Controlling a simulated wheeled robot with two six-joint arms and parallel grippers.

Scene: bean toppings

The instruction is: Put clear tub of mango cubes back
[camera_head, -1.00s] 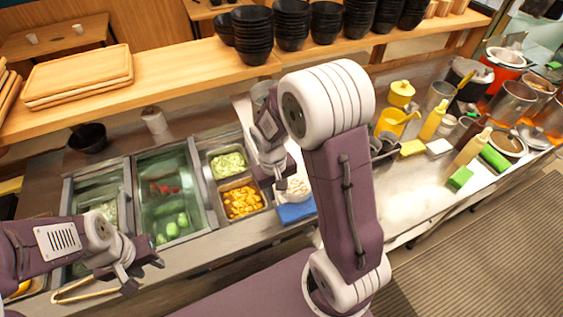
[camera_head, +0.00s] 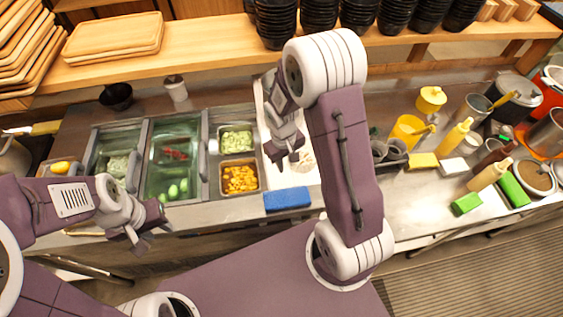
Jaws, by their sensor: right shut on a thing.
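Orange-yellow cubes fill a square container (camera_head: 240,178) in the counter, in front of a container of pale green cubes (camera_head: 236,140). I cannot tell whether its walls are clear. No separate clear tub can be made out. My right gripper (camera_head: 283,160) points down over the pale board to the right of these containers, apart from them. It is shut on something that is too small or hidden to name. My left gripper (camera_head: 148,236) is at the lower left, in front of the counter edge, with its fingers apart and nothing seen between them.
A blue block (camera_head: 287,199) lies at the counter's front edge below my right gripper. A white round thing (camera_head: 304,162) is partly hidden beside that gripper. Stacked black bowls (camera_head: 276,22) stand on the shelf behind. Yellow pots, bottles and sponges crowd the right side.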

